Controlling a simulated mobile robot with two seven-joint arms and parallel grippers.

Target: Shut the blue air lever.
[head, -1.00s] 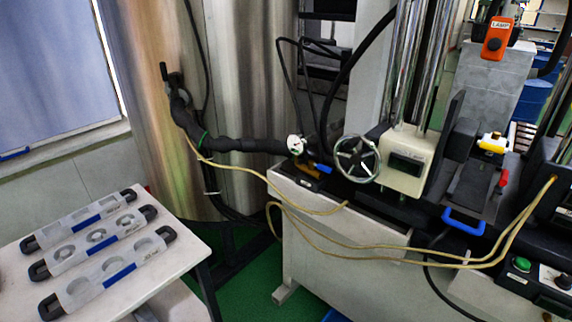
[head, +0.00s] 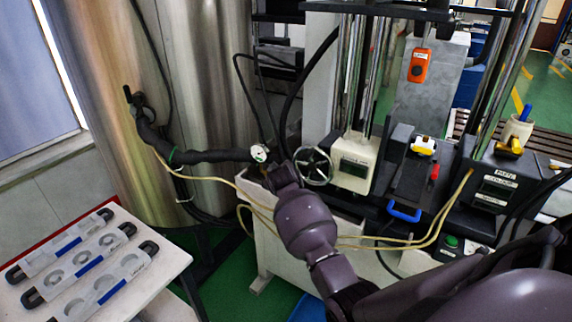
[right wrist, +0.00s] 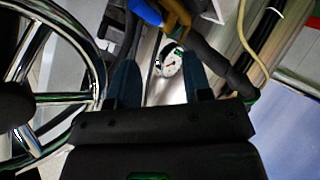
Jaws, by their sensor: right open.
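The blue air lever (right wrist: 145,12) shows at the top of the right wrist view, beside a brass-coloured valve body (right wrist: 178,16). In the head view my right arm hides it. My right gripper (right wrist: 160,75) is open, with one finger on each side of the view's middle and a white round gauge (right wrist: 170,62) seen between them. The lever lies beyond the fingertips, apart from them. In the head view the right gripper (head: 273,172) is beside the gauge (head: 259,153) and just left of the handwheel. My left gripper is out of view.
A chrome handwheel (head: 313,166) stands close beside the right gripper; its rim (right wrist: 98,60) fills the wrist view's left side. A black hose (head: 195,157) and yellow tubes (head: 215,181) run near the gauge. A white table (head: 150,265) with moulds stands at lower left.

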